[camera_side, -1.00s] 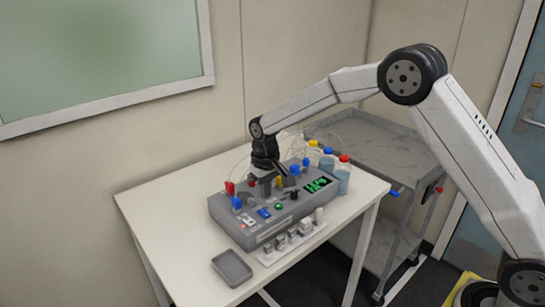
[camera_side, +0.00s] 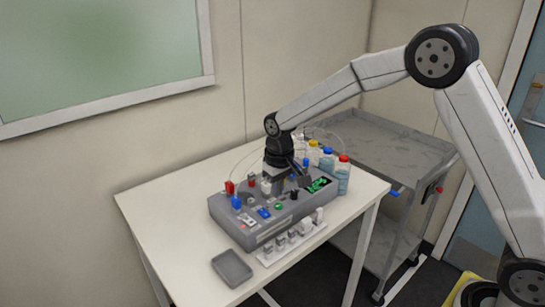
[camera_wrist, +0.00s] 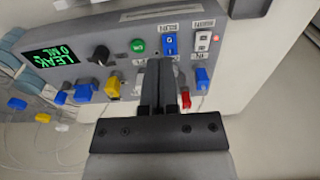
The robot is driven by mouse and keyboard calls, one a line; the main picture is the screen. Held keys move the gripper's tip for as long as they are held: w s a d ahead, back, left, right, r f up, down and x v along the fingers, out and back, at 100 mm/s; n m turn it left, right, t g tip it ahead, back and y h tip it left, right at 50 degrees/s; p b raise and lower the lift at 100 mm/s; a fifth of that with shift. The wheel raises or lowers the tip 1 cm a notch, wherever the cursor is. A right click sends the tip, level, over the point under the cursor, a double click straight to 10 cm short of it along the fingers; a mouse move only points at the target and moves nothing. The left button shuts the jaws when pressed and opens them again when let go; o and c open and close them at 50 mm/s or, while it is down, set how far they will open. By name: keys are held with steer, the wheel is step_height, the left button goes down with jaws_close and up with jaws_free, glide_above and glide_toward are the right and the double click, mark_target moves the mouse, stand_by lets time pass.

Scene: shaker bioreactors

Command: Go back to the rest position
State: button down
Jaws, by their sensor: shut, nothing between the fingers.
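My gripper (camera_side: 292,178) is above the grey bioreactor console (camera_side: 250,228) on the white table, with its arm reaching in from the right. In the wrist view my gripper (camera_wrist: 158,72) has its dark fingers together, pointing at the console's front panel (camera_wrist: 120,47). Nothing shows between them. The fingers hide part of the panel between the yellow and red connectors. Whether the fingertips touch the console cannot be told. The panel has a green display reading "LEAK" (camera_wrist: 54,55), a black knob (camera_wrist: 98,54), a green button (camera_wrist: 137,46) and a blue switch (camera_wrist: 170,43).
Bottles with yellow, blue and red caps (camera_side: 328,160) stand behind the console at its right. A white strip with small blocks (camera_side: 292,240) and a grey tray (camera_side: 232,268) lie in front. A grey cart (camera_side: 385,150) stands behind the table. Thin tubes arch over the console.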

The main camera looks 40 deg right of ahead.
steer(key=s+d+t, duration=0.1)
steer(key=s+d, duration=0.1)
steer(key=s, duration=0.8)
steer(key=s+d+t, duration=0.1)
steer(key=s+d, duration=0.1)
steer(key=s, duration=0.9)
steer(key=shift+s, duration=0.3)
